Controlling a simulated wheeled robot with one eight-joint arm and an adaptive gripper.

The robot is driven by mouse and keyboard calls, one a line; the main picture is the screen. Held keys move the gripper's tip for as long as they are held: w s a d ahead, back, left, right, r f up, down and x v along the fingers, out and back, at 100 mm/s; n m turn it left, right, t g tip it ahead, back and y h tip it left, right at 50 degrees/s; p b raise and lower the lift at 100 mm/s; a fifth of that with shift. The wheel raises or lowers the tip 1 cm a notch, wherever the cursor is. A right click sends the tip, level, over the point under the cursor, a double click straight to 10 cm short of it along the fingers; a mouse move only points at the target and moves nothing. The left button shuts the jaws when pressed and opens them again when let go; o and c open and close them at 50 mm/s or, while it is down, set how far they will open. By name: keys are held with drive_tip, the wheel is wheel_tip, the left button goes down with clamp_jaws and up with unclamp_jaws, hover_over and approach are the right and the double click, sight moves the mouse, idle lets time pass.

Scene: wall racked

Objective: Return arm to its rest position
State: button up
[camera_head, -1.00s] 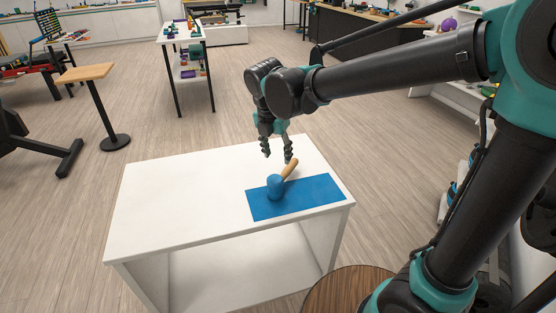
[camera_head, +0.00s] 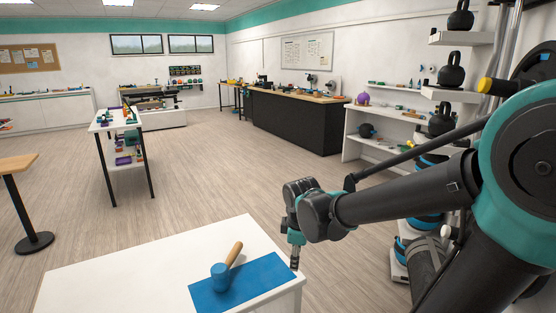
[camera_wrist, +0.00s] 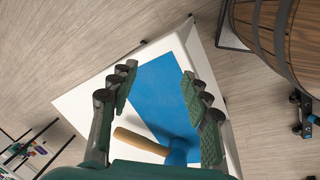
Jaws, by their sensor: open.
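My gripper (camera_head: 295,262) is at the right edge of the white table (camera_head: 120,265) in the head view, above the blue mat (camera_head: 262,276) or just beyond its edge. In the wrist view my gripper (camera_wrist: 160,103) has its two fingers wide apart with nothing between them. A mallet with a blue head (camera_head: 221,276) and wooden handle lies on the mat. In the wrist view its handle (camera_wrist: 140,140) shows below the fingertips, apart from them, and its head is partly hidden by my gripper.
A wooden barrel (camera_wrist: 285,40) stands beside the table in the wrist view. Shelves with kettlebells (camera_head: 440,120) are at the right. A small-topped stand (camera_head: 30,215) and a narrow shelf table (camera_head: 115,122) are at the left. The floor between is clear.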

drive_tip(key=s+d+f+m, duration=0.3)
drive_tip(key=s+d+m, duration=0.1)
drive_tip(key=d+m, duration=0.3)
drive_tip(key=s+d+f+m+t, duration=0.1)
drive_tip(key=s+d+f+m, duration=0.3)
drive_tip(key=d+m, duration=0.3)
drive_tip(key=shift+d+m, duration=0.15)
drive_tip(key=shift+m, duration=0.85)
drive_tip(key=shift+w, duration=0.1)
